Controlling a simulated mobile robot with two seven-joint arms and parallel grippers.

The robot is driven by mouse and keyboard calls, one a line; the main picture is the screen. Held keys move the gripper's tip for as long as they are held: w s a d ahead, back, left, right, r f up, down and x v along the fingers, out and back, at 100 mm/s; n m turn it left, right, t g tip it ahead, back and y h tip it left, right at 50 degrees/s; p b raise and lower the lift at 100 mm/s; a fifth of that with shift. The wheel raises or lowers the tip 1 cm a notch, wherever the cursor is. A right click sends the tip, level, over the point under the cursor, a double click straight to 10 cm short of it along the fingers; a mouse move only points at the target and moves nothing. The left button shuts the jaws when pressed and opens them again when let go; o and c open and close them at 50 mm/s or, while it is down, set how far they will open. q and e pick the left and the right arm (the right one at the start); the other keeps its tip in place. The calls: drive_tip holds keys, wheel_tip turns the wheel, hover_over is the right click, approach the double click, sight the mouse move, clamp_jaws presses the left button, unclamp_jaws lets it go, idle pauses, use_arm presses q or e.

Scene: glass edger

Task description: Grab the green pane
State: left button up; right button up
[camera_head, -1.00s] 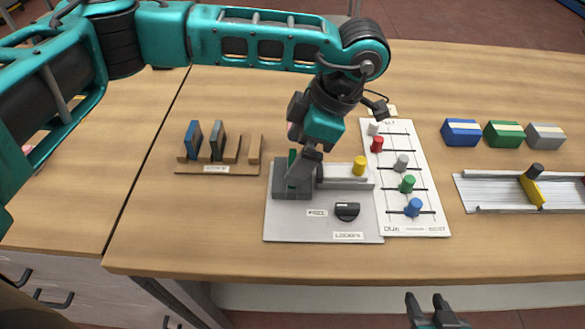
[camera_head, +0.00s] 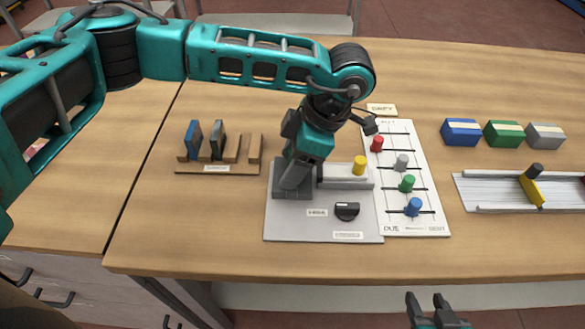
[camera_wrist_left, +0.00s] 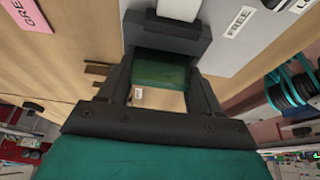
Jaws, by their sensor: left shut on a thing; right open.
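The green pane (camera_wrist_left: 165,72) shows in the left wrist view between the fingers of my left gripper (camera_wrist_left: 160,95). In the head view the pane is hidden behind my left gripper (camera_head: 292,178). That gripper is shut on the pane at the dark grey block (camera_head: 277,190) at the left end of the edger's grey base plate (camera_head: 290,224). I cannot tell whether the pane still touches the block. My right gripper (camera_head: 425,300) is open and empty at the bottom edge of the head view, in front of the table.
A wooden rack (camera_head: 215,170) with a blue pane (camera_head: 193,140) and a dark grey pane (camera_head: 217,141) stands left of the edger. A white board with coloured pegs (camera_head: 425,175) lies right of it. Blue (camera_head: 461,132), green (camera_head: 503,134) and grey (camera_head: 545,135) blocks and a metal rail (camera_head: 490,194) lie further right.

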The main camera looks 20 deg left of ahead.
use_arm(q)
drive_tip(key=shift+c, duration=1)
drive_tip(key=shift+r, duration=0.15)
